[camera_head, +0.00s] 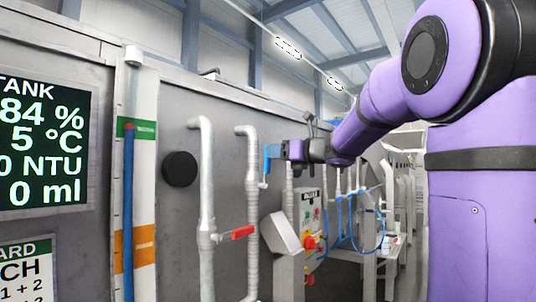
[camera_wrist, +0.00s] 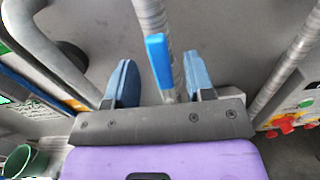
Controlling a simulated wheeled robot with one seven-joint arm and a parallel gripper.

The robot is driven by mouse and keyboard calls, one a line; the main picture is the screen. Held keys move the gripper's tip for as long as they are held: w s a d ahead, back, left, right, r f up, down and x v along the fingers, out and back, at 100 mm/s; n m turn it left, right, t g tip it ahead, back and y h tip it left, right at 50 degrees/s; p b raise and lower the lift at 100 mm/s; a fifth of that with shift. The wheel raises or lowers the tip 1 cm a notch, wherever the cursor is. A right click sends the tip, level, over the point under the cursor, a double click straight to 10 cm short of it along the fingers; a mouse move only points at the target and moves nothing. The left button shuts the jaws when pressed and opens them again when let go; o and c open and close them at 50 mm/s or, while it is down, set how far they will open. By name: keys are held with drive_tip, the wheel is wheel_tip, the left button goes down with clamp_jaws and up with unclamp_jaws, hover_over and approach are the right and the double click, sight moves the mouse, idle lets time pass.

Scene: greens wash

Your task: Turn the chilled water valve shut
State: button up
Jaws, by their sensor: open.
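A blue valve lever (camera_wrist: 158,60) on a silver-wrapped pipe (camera_wrist: 153,17) shows at the top middle of the wrist view. My gripper (camera_wrist: 160,72) has its two blue-grey fingers apart, one on each side of the lever, with visible gaps to it. Nothing is held. Whether the fingertips reach to the lever's depth I cannot tell. In the head view my gripper (camera_head: 273,153) is at the pipes on the grey wall, seen from the side. There I cannot clearly tell the lever from the blue fingers.
A red lever (camera_head: 237,232) sits on a pipe to the left. A green bucket (camera_wrist: 24,161) shows at the wrist view's lower left.

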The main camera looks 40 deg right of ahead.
sight(267, 172)
drive_tip(key=shift+x, duration=2)
clamp_jaws()
